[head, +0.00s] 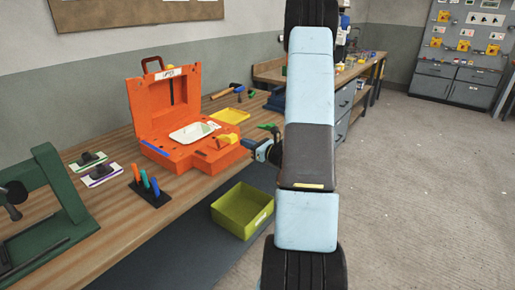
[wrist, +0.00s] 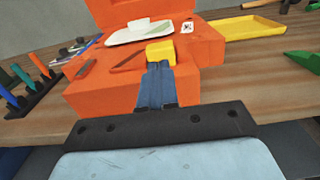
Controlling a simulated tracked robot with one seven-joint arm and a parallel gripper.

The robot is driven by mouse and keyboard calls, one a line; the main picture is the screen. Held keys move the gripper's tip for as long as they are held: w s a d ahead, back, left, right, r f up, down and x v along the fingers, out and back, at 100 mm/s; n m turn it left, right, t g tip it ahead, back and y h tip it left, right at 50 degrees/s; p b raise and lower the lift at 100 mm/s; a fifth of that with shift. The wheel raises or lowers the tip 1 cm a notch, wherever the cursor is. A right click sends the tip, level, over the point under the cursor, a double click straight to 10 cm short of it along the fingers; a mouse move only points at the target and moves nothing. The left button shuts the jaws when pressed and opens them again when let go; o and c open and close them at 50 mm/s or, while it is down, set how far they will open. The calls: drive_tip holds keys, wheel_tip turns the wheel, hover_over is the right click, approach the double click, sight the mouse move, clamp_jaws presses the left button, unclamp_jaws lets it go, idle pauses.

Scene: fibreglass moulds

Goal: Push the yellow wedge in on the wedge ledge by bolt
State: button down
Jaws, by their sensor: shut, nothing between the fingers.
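The orange mould (head: 165,105) stands open on the bench, with a white shell-like piece (head: 192,132) lying in it. The yellow wedge (head: 228,139) sits at the mould's right front part; it also shows in the wrist view (wrist: 160,51). My gripper (wrist: 157,66) is shut and empty, its blue fingers pointing at the wedge's near face. The tips touch the wedge or are just short of it; I cannot tell which. In the head view my gripper (head: 264,151) is beside the mould's right side, partly behind my arm. I cannot make out the bolt; the ledge under the wedge is mostly hidden.
A yellow tray (head: 231,115) and a hammer (head: 226,91) lie behind the mould. A green clamp piece (wrist: 301,60) lies to the right. Coloured handles in a black stand (head: 150,190) are at left. A yellow-green bin (head: 243,210) sits below the bench edge. The floor at right is clear.

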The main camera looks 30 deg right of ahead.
sight(235, 138)
drive_tip(key=shift+x, duration=1.8)
drive_tip(key=shift+x, duration=1.65)
drive_tip(key=shift+f, duration=0.1)
drive_tip(key=shift+s+d, duration=0.1)
drive_tip(key=shift+s, duration=0.05)
drive_tip(key=shift+s+d, duration=0.15)
drive_tip(key=shift+s, duration=0.15)
drive_tip(key=v, duration=1.3)
